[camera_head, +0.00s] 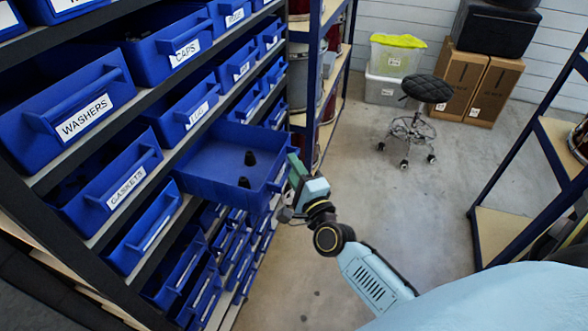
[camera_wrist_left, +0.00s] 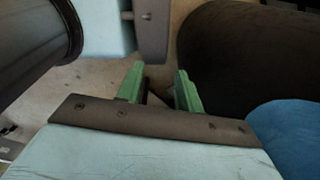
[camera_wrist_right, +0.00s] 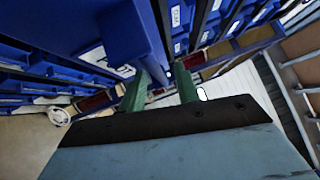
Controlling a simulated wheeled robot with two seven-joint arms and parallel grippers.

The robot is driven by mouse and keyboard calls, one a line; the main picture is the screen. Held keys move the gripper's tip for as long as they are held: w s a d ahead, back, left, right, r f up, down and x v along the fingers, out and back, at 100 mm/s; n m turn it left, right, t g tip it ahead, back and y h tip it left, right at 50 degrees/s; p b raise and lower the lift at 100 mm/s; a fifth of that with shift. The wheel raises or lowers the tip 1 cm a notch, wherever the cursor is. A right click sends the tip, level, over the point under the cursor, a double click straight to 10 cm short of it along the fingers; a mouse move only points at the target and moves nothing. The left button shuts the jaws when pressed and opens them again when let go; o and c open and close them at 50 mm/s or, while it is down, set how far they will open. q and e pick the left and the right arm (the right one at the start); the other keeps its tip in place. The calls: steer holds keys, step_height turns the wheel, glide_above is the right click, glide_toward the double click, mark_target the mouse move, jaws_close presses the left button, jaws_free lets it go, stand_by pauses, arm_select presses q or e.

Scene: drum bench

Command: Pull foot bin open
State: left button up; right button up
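One blue bin (camera_head: 215,181) stands pulled out from the rack, well past the bins beside it, with a few small black conical pieces (camera_head: 250,158) inside. Its front label is hidden from the head view. My right gripper (camera_head: 296,172) is at the outer front end of this bin. In the right wrist view a blue bin front with a white label (camera_wrist_right: 104,60) is close to the fingers, which stand apart (camera_wrist_right: 162,75); blue shows between them, and I cannot make out firm contact. My left gripper (camera_wrist_left: 160,75) is open and empty, away from the rack.
Rack bins labelled WASHERS (camera_head: 84,117), CAPS (camera_head: 185,52) and GASKETS (camera_head: 126,187) surround the pulled-out bin. A black stool (camera_head: 427,90), cardboard boxes (camera_head: 482,85) and plastic tubs (camera_head: 394,57) stand at the back. A shelf (camera_head: 500,229) is at right. The middle floor is clear.

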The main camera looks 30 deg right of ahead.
steer(key=shift+s, duration=0.1)
steer(key=s+a+f+b, duration=0.1)
steer(key=s, duration=1.2)
steer(key=shift+f, duration=0.4)
steer(key=s+a+f+n+g+y, duration=0.1)
steer(key=s+f+n+g, duration=0.25)
steer(key=f, duration=0.65)
steer(key=s+a+f+n+g+y, duration=0.15)
steer(key=f+n, duration=0.35)
steer(key=f, duration=0.5)
steer(key=s+a+f+n+g+y, duration=0.1)
steer(key=s+f+n+g, duration=0.25)
steer(key=f, duration=0.65)
steer(key=s+d+f+n+g+h, duration=0.1)
steer(key=s+f+n+g, duration=0.4)
steer(key=s+f, duration=0.3)
steer(key=s+f+n+g, duration=0.5)
steer(key=s+f, duration=0.3)
steer(key=s, duration=0.7)
steer(key=shift+s+d+f+n+h+b, duration=0.3)
steer(key=shift+s+d+n+h+b, duration=0.1)
steer(key=shift+n, duration=0.2)
